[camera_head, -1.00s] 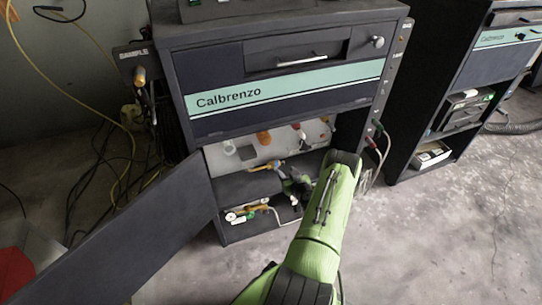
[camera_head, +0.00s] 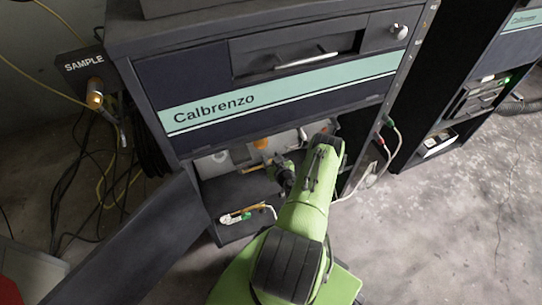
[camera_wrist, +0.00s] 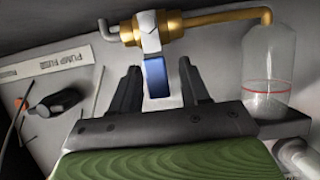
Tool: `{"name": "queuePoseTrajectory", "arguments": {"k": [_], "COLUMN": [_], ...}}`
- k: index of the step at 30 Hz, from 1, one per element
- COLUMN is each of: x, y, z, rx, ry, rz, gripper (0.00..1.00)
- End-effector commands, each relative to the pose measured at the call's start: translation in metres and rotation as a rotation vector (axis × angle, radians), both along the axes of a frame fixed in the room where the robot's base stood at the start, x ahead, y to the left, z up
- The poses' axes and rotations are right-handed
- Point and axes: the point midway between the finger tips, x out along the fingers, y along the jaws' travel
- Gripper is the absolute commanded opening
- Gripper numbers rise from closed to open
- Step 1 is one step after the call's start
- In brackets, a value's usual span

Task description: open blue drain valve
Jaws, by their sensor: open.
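The blue drain valve handle (camera_wrist: 156,78) hangs down from a silver nut on a brass valve body (camera_wrist: 158,28) in the wrist view. Brass pipe runs right from the body and bends down over a clear bottle (camera_wrist: 267,80) with a red line. My gripper (camera_wrist: 158,84) is open, one dark finger on each side of the blue handle, with gaps showing at both sides. How deep the handle sits between the fingers I cannot tell. In the head view my gripper (camera_head: 278,172) is inside the cabinet's lower bay, and the handle cannot be made out.
The dark Calbrenzo cabinet (camera_head: 165,88) has its lower door (camera_head: 150,245) swung open at the left. A strip labelled PUMP FUSE (camera_wrist: 45,66) and a black knob-like part (camera_wrist: 58,102) are on the panel. White hoses (camera_head: 372,178) hang at the cabinet's right side.

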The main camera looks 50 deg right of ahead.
Motion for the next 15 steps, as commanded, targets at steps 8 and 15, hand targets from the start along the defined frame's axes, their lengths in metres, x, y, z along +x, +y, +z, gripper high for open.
{"name": "queuePoseTrajectory", "arguments": {"k": [8,15], "x": [0.0002,0.0], "y": [-0.0001,-0.0006], "z": [0.0002,0.0003], "rx": [0.0,0.003], "ry": [0.0,-0.002], "rz": [0.001,0.001], "gripper": [0.1,0.0]}}
